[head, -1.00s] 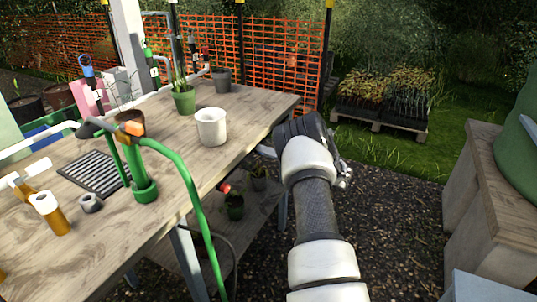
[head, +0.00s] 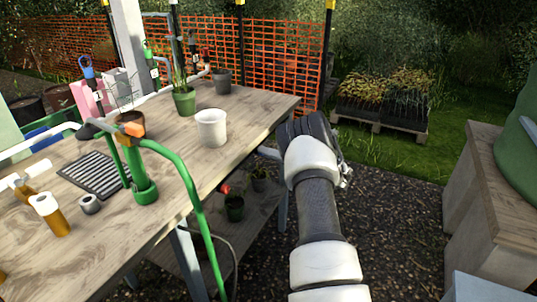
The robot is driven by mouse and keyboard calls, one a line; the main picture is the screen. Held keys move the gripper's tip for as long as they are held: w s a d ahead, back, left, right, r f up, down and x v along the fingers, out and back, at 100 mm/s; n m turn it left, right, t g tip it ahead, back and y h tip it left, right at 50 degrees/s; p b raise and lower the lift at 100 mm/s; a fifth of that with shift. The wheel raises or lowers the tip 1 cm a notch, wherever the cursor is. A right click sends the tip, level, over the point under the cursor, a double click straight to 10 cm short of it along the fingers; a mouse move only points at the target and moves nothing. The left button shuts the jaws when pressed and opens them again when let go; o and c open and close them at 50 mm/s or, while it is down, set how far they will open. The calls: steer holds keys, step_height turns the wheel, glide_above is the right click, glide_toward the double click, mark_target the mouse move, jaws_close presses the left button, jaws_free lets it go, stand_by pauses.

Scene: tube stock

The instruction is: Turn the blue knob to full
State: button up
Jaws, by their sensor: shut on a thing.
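I cannot make out a blue knob for certain. A blue looped handle (head: 86,66) stands upright above a pink panel at the far left of the bench, well away from my arm. My gripper (head: 312,128) is past the bench's right end, at the tip of my arm. It is seen from behind, and my wrist hides the jaws. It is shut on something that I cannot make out. A pale grey bar (head: 267,152) shows just left of my wrist, and I cannot tell whether the two touch.
The wooden bench (head: 180,200) carries a white pot (head: 211,128), a green pot (head: 184,102), a green pipe frame (head: 190,185) and a grille (head: 92,175). A cabinet (head: 475,210) stands at right. Gravel lies between. Seedling trays (head: 383,102) sit behind.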

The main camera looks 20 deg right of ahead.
steer(key=shift+d+f+m+g+y+p, duration=0.1)
steer(key=shift+m+g+y+p, duration=0.35)
steer(key=shift+m, duration=5)
steer(key=shift+d+m+y+p, duration=0.15)
steer(key=shift+m+p, duration=0.45)
steer(key=shift+m, duration=4.8)
steer(key=shift+a+f+m+g+y+p, duration=0.1)
steer(key=shift+m+g+y+p, duration=0.3)
steer(key=shift+m, duration=5.05)
steer(key=o, duration=1.1)
steer(key=shift+r, duration=0.1)
steer(key=shift+c, duration=0.2)
